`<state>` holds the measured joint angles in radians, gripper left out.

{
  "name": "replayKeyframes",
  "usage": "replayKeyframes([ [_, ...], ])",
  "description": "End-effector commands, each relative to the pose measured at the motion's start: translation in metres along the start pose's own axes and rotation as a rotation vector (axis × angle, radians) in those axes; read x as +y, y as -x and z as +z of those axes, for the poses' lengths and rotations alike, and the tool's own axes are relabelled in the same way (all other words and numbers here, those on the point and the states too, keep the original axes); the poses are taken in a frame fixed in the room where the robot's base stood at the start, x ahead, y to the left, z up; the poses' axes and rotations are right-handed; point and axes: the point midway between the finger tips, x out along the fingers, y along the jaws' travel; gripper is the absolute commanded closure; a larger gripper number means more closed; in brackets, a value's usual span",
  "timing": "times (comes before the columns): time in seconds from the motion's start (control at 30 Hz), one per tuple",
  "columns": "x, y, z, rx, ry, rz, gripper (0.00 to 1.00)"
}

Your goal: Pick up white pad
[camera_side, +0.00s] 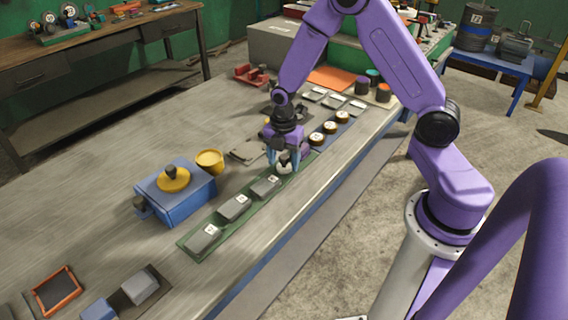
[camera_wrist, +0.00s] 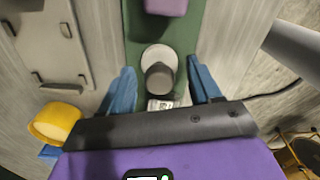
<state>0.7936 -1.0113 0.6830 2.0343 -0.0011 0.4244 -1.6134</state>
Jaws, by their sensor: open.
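A small round white pad (camera_side: 285,169) with a dark knob on top sits on the long green strip (camera_side: 222,222), at the far end of a row of grey blocks. In the wrist view the pad (camera_wrist: 160,58) is pale and round, with a grey knob at its centre and a small printed label beside it. My gripper (camera_side: 283,158) is open, pointing down over the pad. Its blue fingers (camera_wrist: 160,78) stand on either side of the pad, with a gap on each side. In the side view the fingers partly hide the pad.
Grey labelled blocks (camera_side: 235,207) continue along the strip. A yellow cup (camera_side: 210,161) and a blue box (camera_side: 176,192) with a yellow disc stand left of my gripper. A flat grey plate (camera_side: 246,151) lies close by.

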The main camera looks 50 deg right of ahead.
Motion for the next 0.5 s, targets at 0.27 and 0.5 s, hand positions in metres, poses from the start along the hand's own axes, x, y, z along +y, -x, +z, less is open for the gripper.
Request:
replayKeyframes([
  [0.27, 0.0002, -0.0018, -0.0002, 0.0, 0.0, 0.001, 0.41],
  [0.5, 0.0001, -0.0017, -0.0002, 0.0, 0.0, 0.001, 0.97],
])
